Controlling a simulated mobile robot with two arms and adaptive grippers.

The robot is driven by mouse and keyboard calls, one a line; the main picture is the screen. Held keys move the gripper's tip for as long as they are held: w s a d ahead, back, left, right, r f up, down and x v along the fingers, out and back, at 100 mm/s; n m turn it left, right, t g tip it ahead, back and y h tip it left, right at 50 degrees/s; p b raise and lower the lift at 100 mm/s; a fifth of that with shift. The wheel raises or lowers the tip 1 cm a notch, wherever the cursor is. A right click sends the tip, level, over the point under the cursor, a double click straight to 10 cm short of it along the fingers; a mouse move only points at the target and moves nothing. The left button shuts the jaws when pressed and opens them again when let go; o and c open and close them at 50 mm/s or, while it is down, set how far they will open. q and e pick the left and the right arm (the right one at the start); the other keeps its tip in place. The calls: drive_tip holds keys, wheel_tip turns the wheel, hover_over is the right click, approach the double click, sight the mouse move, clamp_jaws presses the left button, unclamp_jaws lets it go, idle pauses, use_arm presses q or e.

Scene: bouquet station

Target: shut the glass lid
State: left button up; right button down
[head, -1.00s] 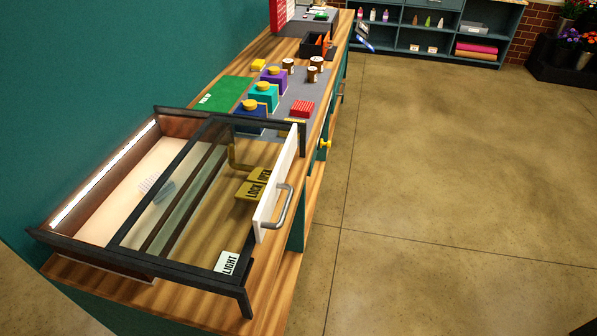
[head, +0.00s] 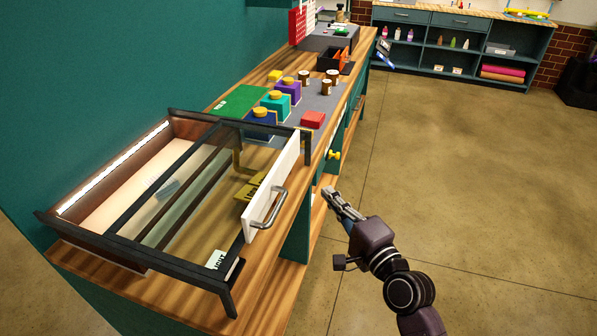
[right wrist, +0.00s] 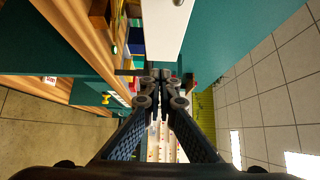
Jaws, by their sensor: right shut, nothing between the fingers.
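The glass lid (head: 190,208) is a clear pane in a dark frame. It sits over a long case (head: 75,232) with a light strip. The lid reaches out to the right past the case's lit interior, leaving part of that interior uncovered. A white front panel (head: 278,181) with a metal handle (head: 269,210) stands at its right side. The panel also shows in the right wrist view (right wrist: 160,30). My right gripper (head: 330,191) is shut and empty, right of the handle and apart from it. Its fingers (right wrist: 157,76) meet in the right wrist view. My left gripper is out of view.
The case stands on a wooden counter (head: 262,288). Beyond it are a green mat (head: 236,101), coloured boxes with yellow knobs (head: 277,101), a red block (head: 312,120) and brown jars. A yellow knob (head: 334,155) juts from the counter front. The floor (head: 470,200) at right is clear.

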drive_tip(key=p, duration=0.2)
approach(290, 162)
drive_tip(key=w, duration=0.4)
drive_tip(key=a, duration=0.1)
drive_tip(key=w+a+p, duration=0.1)
drive_tip(key=shift+a+r, duration=0.15)
drive_tip(key=shift+a, duration=0.15)
drive_tip(key=shift+w, duration=0.1)
